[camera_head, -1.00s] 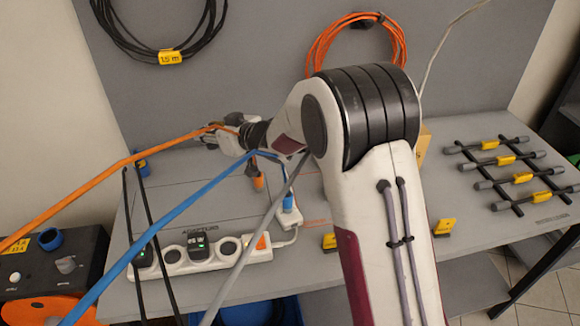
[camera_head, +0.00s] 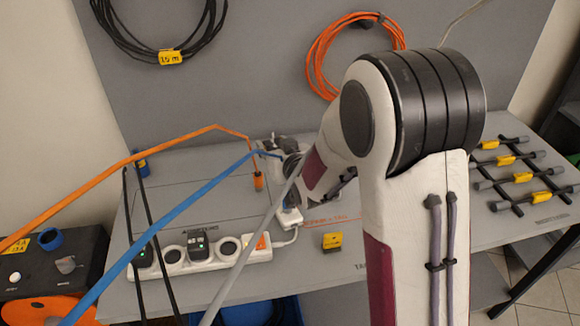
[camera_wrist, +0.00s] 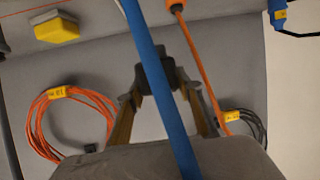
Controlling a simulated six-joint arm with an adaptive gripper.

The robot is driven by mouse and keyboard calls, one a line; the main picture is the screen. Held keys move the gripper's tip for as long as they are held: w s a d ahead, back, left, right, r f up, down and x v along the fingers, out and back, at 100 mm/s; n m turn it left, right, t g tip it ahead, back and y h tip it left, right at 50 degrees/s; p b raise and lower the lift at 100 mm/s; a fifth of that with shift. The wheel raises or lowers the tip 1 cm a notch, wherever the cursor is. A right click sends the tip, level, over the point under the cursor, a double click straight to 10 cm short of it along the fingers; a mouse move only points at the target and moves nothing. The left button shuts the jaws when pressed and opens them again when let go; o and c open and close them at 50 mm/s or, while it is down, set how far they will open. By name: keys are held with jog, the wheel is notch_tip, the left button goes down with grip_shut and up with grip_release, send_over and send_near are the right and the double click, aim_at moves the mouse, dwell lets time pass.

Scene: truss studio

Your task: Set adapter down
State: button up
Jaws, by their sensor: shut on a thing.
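My gripper (camera_head: 275,146) is over the middle of the bench, just behind the blue cable (camera_head: 190,205). In the wrist view its two fingers (camera_wrist: 160,82) close on a small dark block, partly hidden by the blue cable (camera_wrist: 160,70) crossing in front. I cannot tell clearly whether this block is the adapter. A white power strip (camera_head: 205,262) lies at the bench's front with a dark adapter (camera_head: 198,246) seated in it, behind it printed lettering on the bench that seems to read "ADAPTERS".
An orange cable (camera_head: 150,155) arches to an orange plug (camera_head: 258,181) beside my gripper. A grey cable (camera_head: 250,245) crosses in front. A yellow block (camera_head: 332,241) sits right of the strip. A rack (camera_head: 520,175) stands at right.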

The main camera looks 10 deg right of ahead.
jog(key=w+d+m+g+h, duration=0.4)
jog(key=w+d+m+h, duration=0.2)
jog(key=w+m+h, duration=0.3)
jog(key=shift+d+f+m+h, duration=0.15)
jog(key=shift+f+m+h, duration=0.3)
jog(key=shift+m+h, duration=0.85)
jog(key=shift+n+h, duration=0.3)
jog(key=shift+f, duration=0.1)
jog(key=shift+f, duration=3)
jog(key=shift+f, duration=1.9)
